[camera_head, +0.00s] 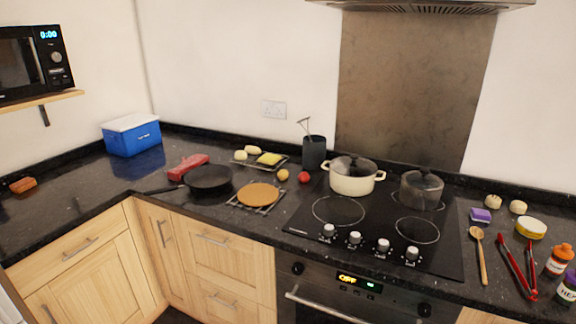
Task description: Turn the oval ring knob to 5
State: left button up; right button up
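The black hob (385,262) is set in the dark counter. Several silver knobs stand in a row along its front edge: the leftmost (329,230), one beside it (354,238), another (383,245) and the rightmost (411,253). Their scale marks are too small to read, and I cannot tell which knob belongs to an oval ring. A front-left ring (317,217) and a front-right ring (437,237) are bare. A cream pot (352,184) and a grey lidded pot (421,190) cover the rear of the hob. Neither gripper is in view.
The oven panel (345,287) below has its own dark knobs and a display. Left of the hob are a black pan (208,179), a round board on a rack (258,194) and a utensil holder (314,152). A wooden spoon (480,258) and red tongs (516,268) lie right.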

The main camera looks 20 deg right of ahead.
aim_at(412, 253)
jog(key=z, duration=1.35)
jog(key=i+z, duration=0.15)
jog(key=z, duration=0.2)
jog(key=i+z, duration=0.15)
jog(key=z, duration=0.2)
jog(key=i+j+z, duration=0.15)
jog(key=z, duration=0.2)
